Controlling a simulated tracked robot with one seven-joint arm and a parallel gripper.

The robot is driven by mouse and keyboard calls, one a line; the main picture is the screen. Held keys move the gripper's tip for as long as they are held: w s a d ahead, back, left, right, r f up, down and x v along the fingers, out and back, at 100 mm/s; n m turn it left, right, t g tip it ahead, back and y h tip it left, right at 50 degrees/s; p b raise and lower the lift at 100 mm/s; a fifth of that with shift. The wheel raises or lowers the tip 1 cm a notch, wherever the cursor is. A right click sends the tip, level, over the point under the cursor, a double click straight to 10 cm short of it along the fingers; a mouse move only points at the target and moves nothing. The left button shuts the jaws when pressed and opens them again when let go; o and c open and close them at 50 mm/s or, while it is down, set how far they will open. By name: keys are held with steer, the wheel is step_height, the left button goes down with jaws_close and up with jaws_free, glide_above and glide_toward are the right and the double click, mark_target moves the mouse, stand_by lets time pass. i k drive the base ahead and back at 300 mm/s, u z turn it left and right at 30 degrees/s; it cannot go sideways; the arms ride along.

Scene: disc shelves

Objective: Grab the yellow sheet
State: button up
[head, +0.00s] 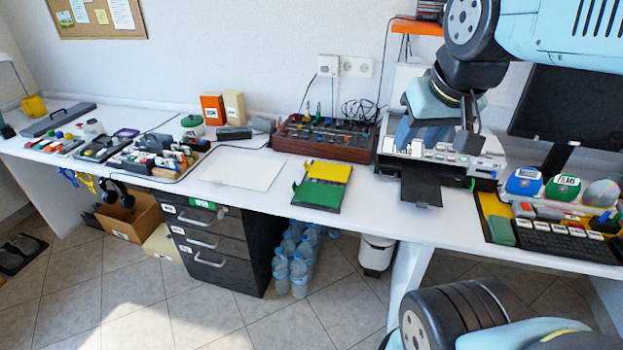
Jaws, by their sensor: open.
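The yellow sheet (328,172) lies flat on the back part of a dark tray (318,208) near the middle of the table. A green sheet (320,194) lies in front of it on the same tray. My gripper (437,143) hangs to the right of the tray, in front of a white machine. It is open, with nothing seen in it, and apart from the yellow sheet. My arm hides part of the machine and the wall behind.
A white sheet (242,171) lies left of the tray. A dark red tool box (323,137) stands behind it. The white machine (483,160) with a black output tray (421,184) is at right. Disc stacks (524,182) and a keyboard (562,240) are farther right.

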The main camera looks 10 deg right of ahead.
mark_target(324, 170)
steer(key=u, duration=0.35)
steer(key=k, duration=0.9)
steer(key=u, duration=0.9)
steer(key=i, duration=2.2)
steer(key=z, duration=0.65)
steer(key=i, duration=0.5)
steer(key=z, duration=0.25)
steer(key=k, duration=0.9)
steer(key=z, duration=0.15)
steer(key=i, duration=0.9)
